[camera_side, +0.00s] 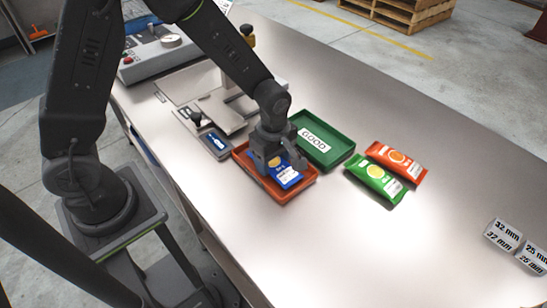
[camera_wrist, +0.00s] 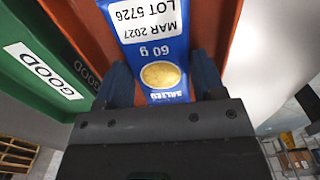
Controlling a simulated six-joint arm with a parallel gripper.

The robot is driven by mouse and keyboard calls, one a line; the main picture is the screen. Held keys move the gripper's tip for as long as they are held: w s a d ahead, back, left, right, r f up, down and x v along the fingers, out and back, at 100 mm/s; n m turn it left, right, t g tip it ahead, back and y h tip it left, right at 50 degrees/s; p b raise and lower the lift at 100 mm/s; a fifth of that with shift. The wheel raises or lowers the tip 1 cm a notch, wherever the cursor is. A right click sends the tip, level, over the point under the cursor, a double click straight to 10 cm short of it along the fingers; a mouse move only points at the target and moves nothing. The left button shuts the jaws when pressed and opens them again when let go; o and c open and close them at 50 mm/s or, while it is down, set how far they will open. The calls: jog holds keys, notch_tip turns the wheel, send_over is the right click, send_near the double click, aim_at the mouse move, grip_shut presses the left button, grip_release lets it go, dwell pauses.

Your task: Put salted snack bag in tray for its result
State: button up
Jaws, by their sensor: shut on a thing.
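In the wrist view my gripper's fingers (camera_wrist: 162,85) are on both sides of the bag. The green tray (camera_side: 345,152), labelled GOOD, stands right beside the red tray and looks empty.
A green bag (camera_side: 375,181) and an orange bag (camera_side: 397,162) lie right of the trays. Two marked blocks (camera_side: 503,235) sit far right. The table between is clear.

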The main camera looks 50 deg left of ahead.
aim_at(273, 161)
jog(key=shift+f, duration=0.15)
jog(key=o, duration=1)
notch_tip(273, 161, up, 12)
jog(key=s+a+r+m+t, duration=0.2)
jog(key=s+a+r+m, duration=0.1)
jog(key=s+r+m, duration=0.2)
jog(key=s+a+r+m+t, duration=0.3)
jog(key=s+r+m, duration=0.3)
jog(key=s+m, duration=0.4)
jog(key=shift+m+t, duration=0.3)
jog(key=shift+m, duration=1.2)
jog(key=shift+s+r, duration=0.1)
